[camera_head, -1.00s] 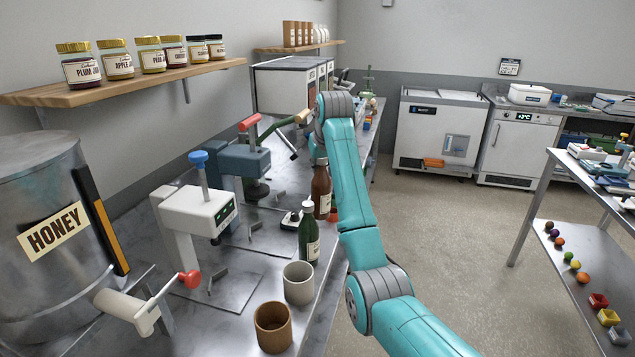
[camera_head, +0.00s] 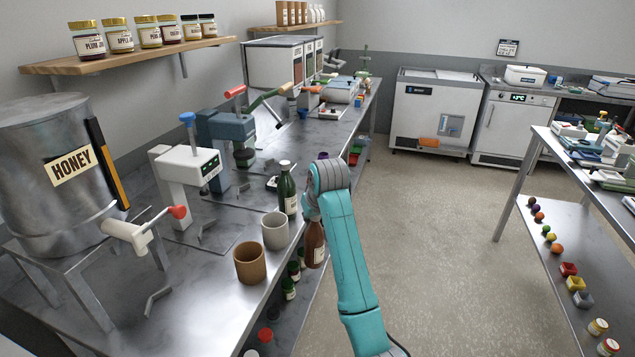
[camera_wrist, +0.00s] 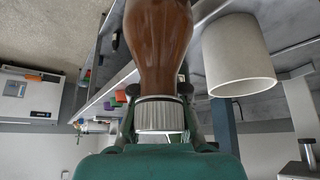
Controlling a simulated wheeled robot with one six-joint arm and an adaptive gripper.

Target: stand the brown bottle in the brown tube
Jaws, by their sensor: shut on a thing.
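The brown bottle (camera_head: 316,245) hangs roughly upright from my gripper (camera_head: 312,208), beyond the front edge of the bench and right of the tubes. My gripper is mostly hidden by my arm in the head view. In the wrist view my gripper (camera_wrist: 160,122) is shut around the pale ribbed cap end of the brown bottle (camera_wrist: 158,45). The brown tube (camera_head: 250,277) stands upright on the bench near its front edge, open at the top, left of the bottle and apart from it.
A grey tube (camera_head: 275,236) stands between the brown tube and the bottle; it looms close beside the bottle in the wrist view (camera_wrist: 235,60). A green bottle (camera_head: 287,192) stands behind it. A honey tank (camera_head: 40,180) and a white press (camera_head: 190,175) stand left. Several bottles sit below the bench.

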